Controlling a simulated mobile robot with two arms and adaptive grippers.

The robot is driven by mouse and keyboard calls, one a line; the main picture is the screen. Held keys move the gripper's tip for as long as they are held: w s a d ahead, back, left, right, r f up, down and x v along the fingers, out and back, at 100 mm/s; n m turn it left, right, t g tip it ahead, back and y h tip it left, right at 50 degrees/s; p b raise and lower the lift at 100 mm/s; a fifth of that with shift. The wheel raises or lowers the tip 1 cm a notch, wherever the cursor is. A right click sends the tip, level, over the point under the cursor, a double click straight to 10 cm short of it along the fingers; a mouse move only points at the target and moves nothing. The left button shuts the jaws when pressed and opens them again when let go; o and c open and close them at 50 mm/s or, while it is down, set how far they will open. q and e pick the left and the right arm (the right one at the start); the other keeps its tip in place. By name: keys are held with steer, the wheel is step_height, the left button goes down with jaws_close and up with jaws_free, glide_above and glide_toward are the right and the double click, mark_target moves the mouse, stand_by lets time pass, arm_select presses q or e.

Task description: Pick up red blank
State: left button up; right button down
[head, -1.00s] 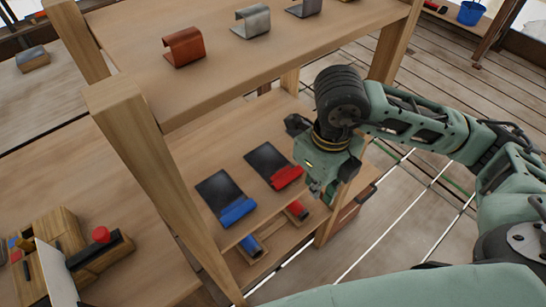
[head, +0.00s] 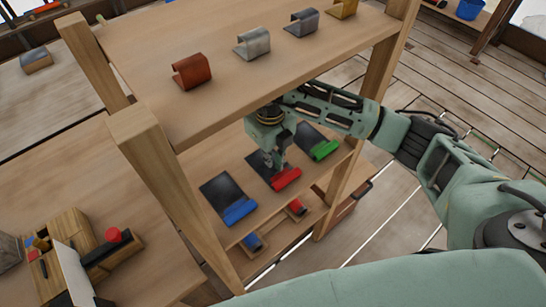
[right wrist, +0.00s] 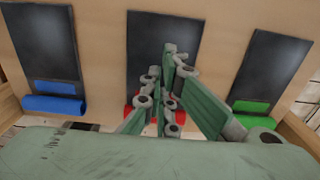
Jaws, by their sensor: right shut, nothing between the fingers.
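The red blank, a dark flat sheet with a red front edge (head: 287,180), lies on the lower shelf between a blue-edged and a green-edged one. In the right wrist view its dark sheet (right wrist: 150,40) shows, with the red edge mostly hidden behind my fingers. My right gripper (head: 275,166) is shut and empty, pointing down over the red blank's sheet just behind the red edge. It also shows in the right wrist view (right wrist: 174,52). I cannot tell whether the fingertips touch the sheet. My left gripper is not in view.
The blue-edged blank (head: 238,210) lies left and the green-edged blank (head: 323,150) right. A wooden post (head: 175,200) stands front left. Blue and red rolls sit in slots below.

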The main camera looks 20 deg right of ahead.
mark_target(288, 178)
steer(key=shift+s+d+f+p, duration=0.15)
steer(key=shift+s+p, duration=0.2)
steer(key=shift+p, duration=0.1)
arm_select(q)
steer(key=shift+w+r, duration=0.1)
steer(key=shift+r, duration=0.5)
arm_select(e)
steer(key=shift+s+f, duration=0.1)
steer(key=shift+s, duration=0.05)
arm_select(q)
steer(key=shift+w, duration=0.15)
arm_select(e)
steer(key=s, duration=0.2)
steer(key=s+d, duration=0.2)
steer(key=s, duration=0.1)
steer(key=shift+s+d+b, duration=0.1)
steer(key=shift+s+b, duration=0.2)
steer(key=shift+b, duration=0.05)
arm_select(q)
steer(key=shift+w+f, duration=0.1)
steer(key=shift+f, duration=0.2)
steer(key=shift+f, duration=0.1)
arm_select(e)
steer(key=shift+w, duration=0.1)
